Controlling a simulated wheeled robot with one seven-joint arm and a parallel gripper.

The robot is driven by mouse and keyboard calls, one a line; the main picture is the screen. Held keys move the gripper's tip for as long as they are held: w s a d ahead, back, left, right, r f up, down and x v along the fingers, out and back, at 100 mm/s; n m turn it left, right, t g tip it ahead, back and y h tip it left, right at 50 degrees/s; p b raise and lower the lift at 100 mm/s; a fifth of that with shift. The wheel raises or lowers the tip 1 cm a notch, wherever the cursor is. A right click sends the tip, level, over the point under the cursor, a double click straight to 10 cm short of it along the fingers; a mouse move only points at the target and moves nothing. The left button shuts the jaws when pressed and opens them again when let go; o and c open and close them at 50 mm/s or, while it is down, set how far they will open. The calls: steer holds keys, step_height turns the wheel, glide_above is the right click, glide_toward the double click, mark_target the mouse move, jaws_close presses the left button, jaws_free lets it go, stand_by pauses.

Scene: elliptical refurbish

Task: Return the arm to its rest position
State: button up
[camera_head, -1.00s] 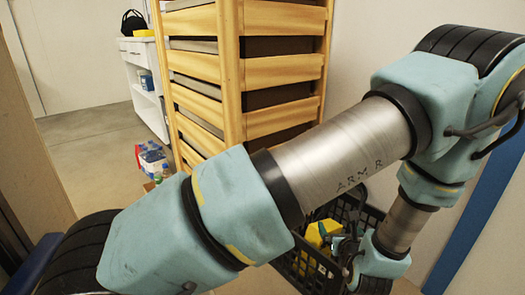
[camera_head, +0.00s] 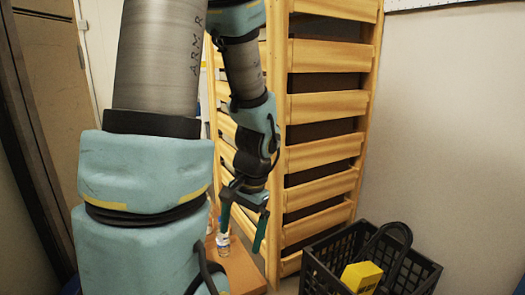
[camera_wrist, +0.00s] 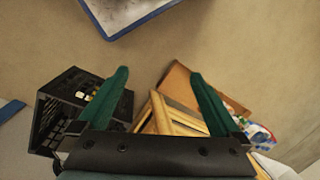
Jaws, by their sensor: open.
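My arm is raised at the left and centre of the head view, its upper link upright and its forearm hanging down. My gripper (camera_head: 241,240) points downward in front of the wooden drawer rack, its two green fingers apart. In the wrist view the gripper (camera_wrist: 159,75) also shows spread fingers with nothing between them. The black basket (camera_head: 425,270) stands on the floor at the lower right of the head view, apart from the gripper. A yellow box (camera_head: 361,277) is inside it. The basket also shows at the left of the wrist view (camera_wrist: 45,115).
The wooden rack (camera_head: 328,105) of several drawers stands close behind my gripper. A brown cardboard box (camera_head: 243,268) and a small bottle (camera_head: 222,243) are below the gripper. A blue-edged panel (camera_wrist: 125,12) shows at the top of the wrist view. A bare wall is at the right.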

step_height(320, 180, up, 42)
steer(key=w+a+n+t+h+p, duration=0.1)
steer(key=n+p, duration=0.4)
steer(key=p, duration=3.3)
steer(key=shift+w+a+f+t+h, duration=0.15)
steer(key=shift+a+t+h, duration=0.2)
steer(key=shift+h, duration=0.25)
